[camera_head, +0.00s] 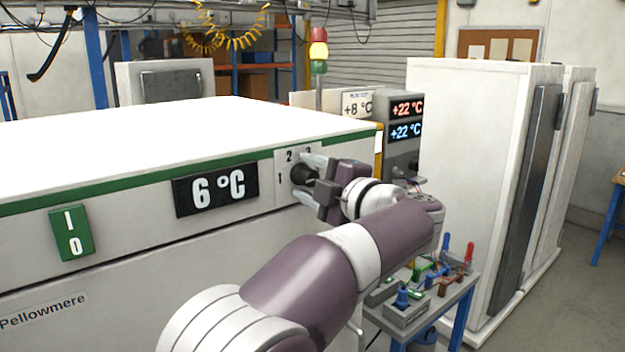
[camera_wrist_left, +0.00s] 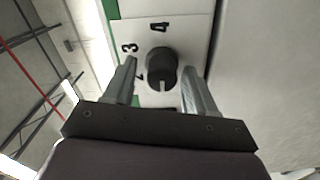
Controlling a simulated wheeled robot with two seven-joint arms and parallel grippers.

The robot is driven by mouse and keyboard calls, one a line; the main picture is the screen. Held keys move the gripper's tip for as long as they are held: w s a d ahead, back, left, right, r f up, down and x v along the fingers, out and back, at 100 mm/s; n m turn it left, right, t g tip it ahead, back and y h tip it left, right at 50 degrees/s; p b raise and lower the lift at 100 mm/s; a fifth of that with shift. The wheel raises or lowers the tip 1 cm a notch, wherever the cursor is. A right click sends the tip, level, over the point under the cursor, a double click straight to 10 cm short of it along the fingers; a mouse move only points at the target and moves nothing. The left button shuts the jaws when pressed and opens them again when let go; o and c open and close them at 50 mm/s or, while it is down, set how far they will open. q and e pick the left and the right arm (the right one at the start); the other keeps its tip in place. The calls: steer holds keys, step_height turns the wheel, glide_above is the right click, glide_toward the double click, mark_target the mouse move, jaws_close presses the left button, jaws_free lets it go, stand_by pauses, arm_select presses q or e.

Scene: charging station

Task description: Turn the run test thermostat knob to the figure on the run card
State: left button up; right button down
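The thermostat knob (camera_head: 302,174) is dark and round, on a pale panel at the right of the white cabinet's front. Figures 1, 2 and 3 show around it. In the left wrist view the knob (camera_wrist_left: 161,66) has a pale line pointing down, away from the 4 at the top. My left gripper (camera_head: 309,177) is at the panel with its fingers on either side of the knob; in the wrist view gaps show between fingers and knob. A white card (camera_head: 357,104) reading +8 °C stands behind the cabinet. My right gripper is not in view.
A black display (camera_head: 215,189) on the cabinet reads 6 °C. A green I/O switch (camera_head: 72,232) is at the left. A grey unit (camera_head: 404,135) shows +22 °C twice. A small table with blue legs (camera_head: 462,318) and several coloured parts stands below my arm. A tall white cabinet (camera_head: 478,150) is at the right.

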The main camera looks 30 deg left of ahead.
arm_select(q)
steer(key=shift+s, duration=0.15)
steer(key=shift+d+f, duration=0.1)
steer(key=shift+d, duration=0.05)
steer(key=b+v, duration=0.3)
steer(key=v, duration=0.9)
steer(key=shift+s, duration=0.2)
steer(key=shift+d, duration=0.1)
